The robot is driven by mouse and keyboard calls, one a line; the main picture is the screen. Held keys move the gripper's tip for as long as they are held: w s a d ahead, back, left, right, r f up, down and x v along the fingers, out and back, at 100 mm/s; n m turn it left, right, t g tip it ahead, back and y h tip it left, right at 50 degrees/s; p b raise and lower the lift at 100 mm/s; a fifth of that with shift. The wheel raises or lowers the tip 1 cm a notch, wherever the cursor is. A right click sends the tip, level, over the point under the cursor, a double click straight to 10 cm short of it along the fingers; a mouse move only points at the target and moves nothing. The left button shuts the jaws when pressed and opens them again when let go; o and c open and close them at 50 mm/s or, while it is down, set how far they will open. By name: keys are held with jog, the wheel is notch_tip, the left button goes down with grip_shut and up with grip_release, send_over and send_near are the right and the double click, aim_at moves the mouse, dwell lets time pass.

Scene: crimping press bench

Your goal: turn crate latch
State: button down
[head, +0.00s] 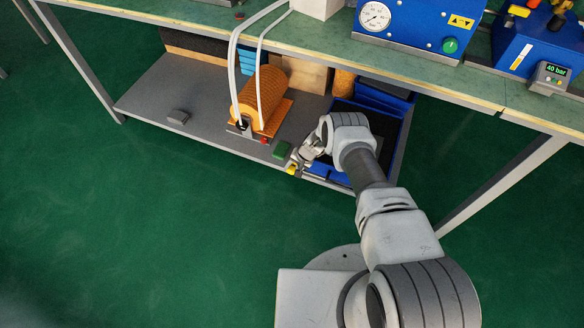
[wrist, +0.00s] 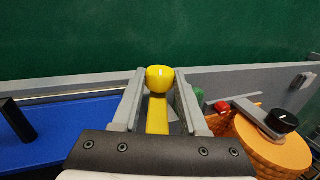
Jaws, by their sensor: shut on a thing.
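The crate latch is a yellow lever with a rounded knob end (wrist: 159,78). In the wrist view it stands between the two grey fingers of my gripper (wrist: 160,100), which is shut on it. In the head view a small yellow bit of the latch (head: 291,170) shows at my gripper's tips (head: 296,162). The blue crate (head: 403,140) sits on the lower shelf, partly hidden by my arm. Its blue surface also shows at the left of the wrist view (wrist: 75,128). The latch's pivot is hidden by my gripper.
An orange ribbed cylinder (head: 272,88) with pale hoses stands left of the crate on the grey shelf (head: 150,95). A green block (head: 281,149) and a red knob (head: 265,140) are close to my gripper. The green bench top (head: 330,30) overhangs the shelf. The floor in front is clear.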

jog(key=y, duration=0.2)
jog(key=t+y, duration=0.1)
jog(key=shift+d+f+b, duration=0.25)
jog(key=shift+d+b, duration=0.05)
jog(key=shift+d, duration=0.05)
jog(key=shift+s+f+t+y, duration=0.1)
jog(key=shift+t+y, duration=0.4)
jog(key=shift+y, duration=0.8)
jog(key=shift+d+y, duration=0.1)
jog(key=shift+y, duration=0.2)
jog(key=shift+c, duration=2.2)
grip_release()
jog(key=p+v, duration=0.7)
jog(key=v, duration=0.9)
jog(key=shift+s, duration=0.1)
jog(key=shift+s+d+r, duration=0.3)
jog(key=shift+d+r, duration=0.1)
jog(key=shift+d, duration=0.05)
